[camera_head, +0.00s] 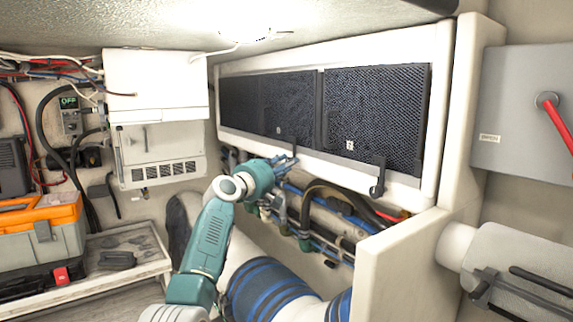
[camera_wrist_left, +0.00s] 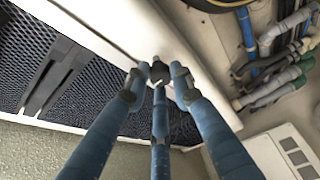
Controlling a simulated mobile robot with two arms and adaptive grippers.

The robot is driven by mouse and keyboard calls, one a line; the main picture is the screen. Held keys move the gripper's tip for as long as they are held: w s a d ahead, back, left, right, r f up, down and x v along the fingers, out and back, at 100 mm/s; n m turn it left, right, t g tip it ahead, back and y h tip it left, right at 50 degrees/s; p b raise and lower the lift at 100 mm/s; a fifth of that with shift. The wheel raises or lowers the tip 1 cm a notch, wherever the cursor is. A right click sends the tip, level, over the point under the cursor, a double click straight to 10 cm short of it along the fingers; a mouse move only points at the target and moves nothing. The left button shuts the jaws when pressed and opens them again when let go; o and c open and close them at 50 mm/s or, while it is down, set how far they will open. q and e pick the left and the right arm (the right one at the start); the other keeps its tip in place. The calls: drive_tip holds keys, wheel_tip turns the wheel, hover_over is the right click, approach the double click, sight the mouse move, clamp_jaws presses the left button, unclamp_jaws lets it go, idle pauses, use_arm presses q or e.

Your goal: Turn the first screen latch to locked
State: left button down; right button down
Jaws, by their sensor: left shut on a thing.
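Dark mesh screens (camera_head: 372,110) sit in a pale frame on the wall. A dark latch (camera_head: 378,178) hangs at the lower edge of the right screen. Another dark latch (camera_head: 294,151) is at the lower edge farther left, beside my left gripper (camera_head: 284,163). In the left wrist view, my left gripper (camera_wrist_left: 159,82) has its blue fingers closed around a small dark latch (camera_wrist_left: 159,71) at the frame's edge. The fingers hide part of this latch, so its exact angle is unclear. My right gripper is in neither view.
Pipes and hoses (camera_head: 345,205) run just below the screen frame. A pale partition (camera_head: 400,262) stands at the right. A grey box with a red lever (camera_head: 556,122) is on the far right wall. An orange-topped toolbox (camera_head: 42,230) sits at the left.

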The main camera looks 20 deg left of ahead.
use_arm(q)
drive_tip(key=shift+d+f, duration=0.1)
drive_tip(key=shift+f, duration=0.2)
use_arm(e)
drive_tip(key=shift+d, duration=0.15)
use_arm(q)
drive_tip(key=c, duration=1.5)
unclamp_jaws()
drive_tip(key=v, duration=1.2)
drive_tip(key=shift+r, duration=0.15)
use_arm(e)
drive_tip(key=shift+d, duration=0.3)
use_arm(q)
drive_tip(key=shift+w, duration=0.1)
